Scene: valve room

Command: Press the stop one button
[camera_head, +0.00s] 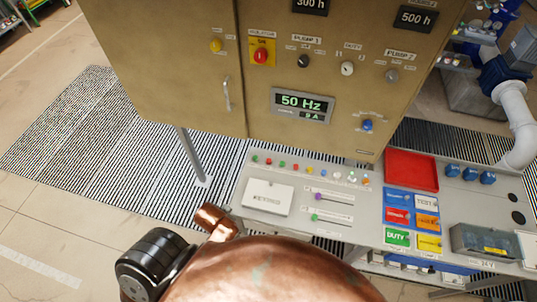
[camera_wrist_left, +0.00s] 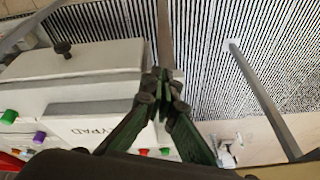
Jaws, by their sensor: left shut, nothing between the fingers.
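A row of small coloured buttons runs along the back of the grey console in the head view. It includes a green button (camera_head: 254,158), a red button (camera_head: 268,161) and a second red button (camera_head: 295,167). Their labels are too small to read, so I cannot tell which is stop one. In the left wrist view, a red button (camera_wrist_left: 143,152) and a green button (camera_wrist_left: 165,151) show low down, partly behind my gripper. My left gripper (camera_wrist_left: 163,73) is shut and empty, over the console by the keypad cover. My right gripper is not in view.
The keypad cover (camera_head: 267,197), a purple slider (camera_head: 318,196) and a green slider (camera_head: 315,217) are on the console. A red tray (camera_head: 411,170) and coloured label plates are to the right. The tan cabinet (camera_head: 170,60) stands behind. A grey post (camera_head: 194,155) rises at left.

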